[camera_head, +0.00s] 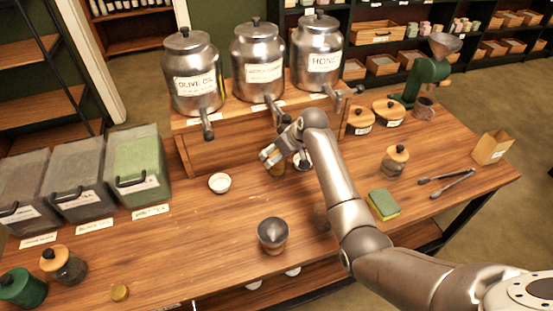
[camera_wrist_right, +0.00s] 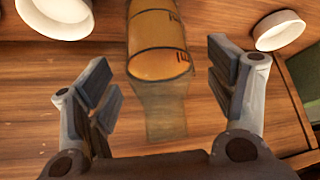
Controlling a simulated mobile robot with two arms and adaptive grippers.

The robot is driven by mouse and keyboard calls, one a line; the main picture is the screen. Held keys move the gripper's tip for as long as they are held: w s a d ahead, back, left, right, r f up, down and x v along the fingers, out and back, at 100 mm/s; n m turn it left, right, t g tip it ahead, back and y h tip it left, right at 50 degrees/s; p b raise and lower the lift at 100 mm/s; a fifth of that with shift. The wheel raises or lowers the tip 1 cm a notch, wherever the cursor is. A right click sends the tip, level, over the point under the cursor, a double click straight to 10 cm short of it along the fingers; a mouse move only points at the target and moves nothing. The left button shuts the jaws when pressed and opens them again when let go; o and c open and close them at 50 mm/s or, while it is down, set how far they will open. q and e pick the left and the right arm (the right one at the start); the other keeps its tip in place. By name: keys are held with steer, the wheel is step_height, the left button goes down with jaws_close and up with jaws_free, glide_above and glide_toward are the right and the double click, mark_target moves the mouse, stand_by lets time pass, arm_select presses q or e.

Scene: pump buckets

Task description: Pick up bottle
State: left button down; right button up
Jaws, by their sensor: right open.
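In the right wrist view an amber bottle (camera_wrist_right: 158,45) with a clear, paler section nearest me stands out against the wood. My right gripper (camera_wrist_right: 160,85) is open, with one finger on each side of the bottle and gaps between. In the head view the right gripper (camera_head: 284,158) hangs above the table in front of the wooden stand. The bottle (camera_head: 278,168) is mostly hidden behind it there. My left gripper is not in view.
White cups flank the bottle in the wrist view, one at left (camera_wrist_right: 57,18) and one at right (camera_wrist_right: 278,30). Three metal canisters (camera_head: 262,62) stand on the wooden stand (camera_head: 215,152) behind. A dark-topped round object (camera_head: 272,233) stands nearer.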

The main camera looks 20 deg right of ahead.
steer(key=shift+x, duration=0.8)
steer(key=c, duration=1.3)
steer(key=shift+c, duration=0.4)
steer(key=shift+r, duration=0.1)
